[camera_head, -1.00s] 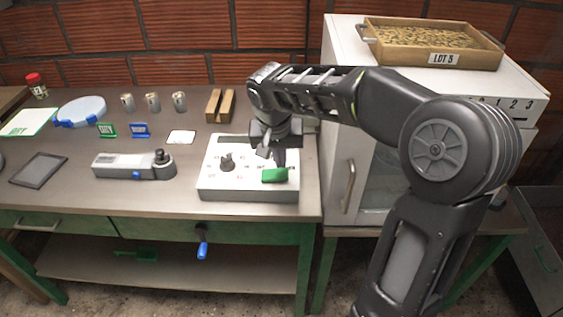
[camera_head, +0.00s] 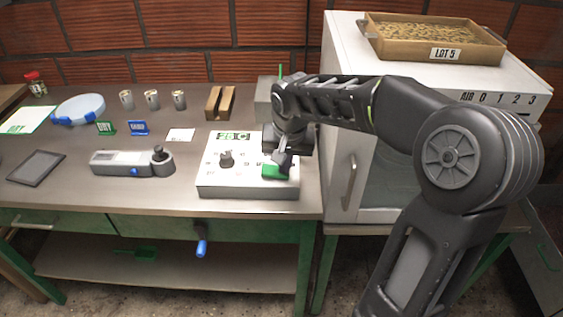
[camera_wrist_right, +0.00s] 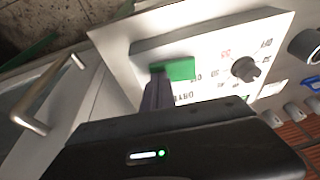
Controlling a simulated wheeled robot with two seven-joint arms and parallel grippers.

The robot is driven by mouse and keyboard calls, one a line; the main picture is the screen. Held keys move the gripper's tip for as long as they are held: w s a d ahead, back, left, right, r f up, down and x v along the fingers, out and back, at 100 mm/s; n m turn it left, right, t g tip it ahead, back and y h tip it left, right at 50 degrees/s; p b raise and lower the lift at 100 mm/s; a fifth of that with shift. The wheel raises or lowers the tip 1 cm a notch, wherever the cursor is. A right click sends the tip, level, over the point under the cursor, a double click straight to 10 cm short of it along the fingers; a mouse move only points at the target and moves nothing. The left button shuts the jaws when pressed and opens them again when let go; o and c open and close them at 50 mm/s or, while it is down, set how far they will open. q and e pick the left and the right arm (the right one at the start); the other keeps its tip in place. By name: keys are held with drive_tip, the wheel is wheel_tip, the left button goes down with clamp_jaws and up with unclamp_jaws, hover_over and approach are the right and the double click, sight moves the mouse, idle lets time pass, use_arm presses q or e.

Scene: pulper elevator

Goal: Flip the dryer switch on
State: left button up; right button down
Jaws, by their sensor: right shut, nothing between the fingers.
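The dryer control box (camera_head: 215,183) is a white panel on the bench, with a dark round knob (camera_head: 227,158) on its left. Its green switch (camera_head: 270,172) is at the right; my gripper partly covers it in the head view. A display (camera_head: 233,135) at the box's back edge shows green characters. My right gripper (camera_head: 282,165) is shut and empty, its fingertips at the switch. In the right wrist view the shut fingers (camera_wrist_right: 157,92) reach to the left end of the green switch (camera_wrist_right: 178,69); whether they touch cannot be told. My left gripper is not in view.
The white dryer cabinet (camera_head: 345,125) stands right of the box, with a wooden tray (camera_head: 445,55) marked LOT 5 on top. A grey handheld meter (camera_head: 115,163) lies left of the box. Tins and a slotted wooden block (camera_head: 213,104) stand behind.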

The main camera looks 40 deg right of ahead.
drive_tip(key=shift+a, duration=0.15)
drive_tip(key=shift+w+a+r, duration=0.3)
drive_tip(key=shift+w+a, duration=0.15)
drive_tip(key=shift+a, duration=0.05)
drive_tip(key=shift+r+p, duration=0.3)
drive_tip(key=shift+r, duration=0.05)
drive_tip(key=r+p, duration=0.3)
drive_tip(key=shift+s+d+r, duration=0.1)
drive_tip(key=shift+d+r, duration=0.2)
drive_tip(key=shift+r, duration=0.1)
drive_tip(key=s+d+b+v, duration=0.1)
drive_tip(key=v, duration=0.8)
drive_tip(key=shift+s+d, duration=0.25)
drive_tip(key=shift+s, duration=0.15)
